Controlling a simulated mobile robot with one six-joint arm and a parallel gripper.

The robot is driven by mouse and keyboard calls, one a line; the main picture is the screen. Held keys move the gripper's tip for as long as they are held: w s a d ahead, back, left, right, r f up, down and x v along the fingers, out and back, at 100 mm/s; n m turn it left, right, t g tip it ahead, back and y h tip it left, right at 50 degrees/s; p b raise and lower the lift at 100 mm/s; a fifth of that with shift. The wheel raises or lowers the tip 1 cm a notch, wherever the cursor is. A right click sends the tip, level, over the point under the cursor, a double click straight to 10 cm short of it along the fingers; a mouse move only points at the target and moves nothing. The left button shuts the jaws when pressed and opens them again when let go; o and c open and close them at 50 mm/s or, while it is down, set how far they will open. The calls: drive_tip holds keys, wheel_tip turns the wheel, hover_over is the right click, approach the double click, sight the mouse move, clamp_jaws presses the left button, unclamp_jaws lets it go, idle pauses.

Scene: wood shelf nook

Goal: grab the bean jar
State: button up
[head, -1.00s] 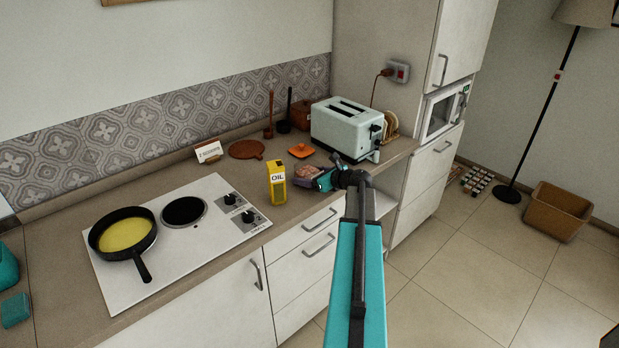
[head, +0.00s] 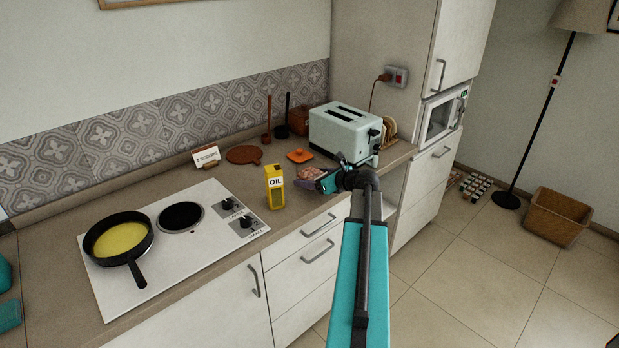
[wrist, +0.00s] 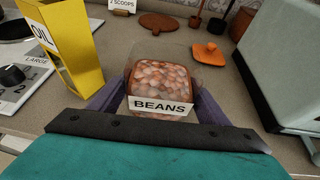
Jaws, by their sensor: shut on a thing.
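The bean jar (wrist: 165,82) is a clear container of brownish-pink beans with a white label reading BEANS. In the wrist view it sits between the two purple fingers of my gripper (wrist: 158,102), which are shut on it. In the head view the jar (head: 309,174) shows at the counter's front part, just left of my gripper (head: 322,180). The jar's lower part is partly hidden by my gripper. I cannot tell whether its base touches the counter. An orange lid (head: 299,156) lies on the counter behind it.
A yellow oil carton (head: 275,187) stands close on the left, and a pale toaster (head: 345,132) on the right. A stove (head: 213,215) with a pan (head: 119,238) is further left. A small card (head: 206,156) reads "2 SCOOPS". Wooden board (head: 244,154) behind.

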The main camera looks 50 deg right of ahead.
drive_tip(key=s+a+r+b, duration=0.1)
drive_tip(key=s+a, duration=0.3)
drive_tip(key=s, duration=0.7)
drive_tip(key=shift+s+b, duration=0.4)
drive_tip(key=shift+b, duration=0.5)
drive_tip(key=shift+s+r, duration=0.1)
drive_tip(key=shift+r, duration=0.05)
idle(0.4)
drive_tip(key=shift+r, duration=0.15)
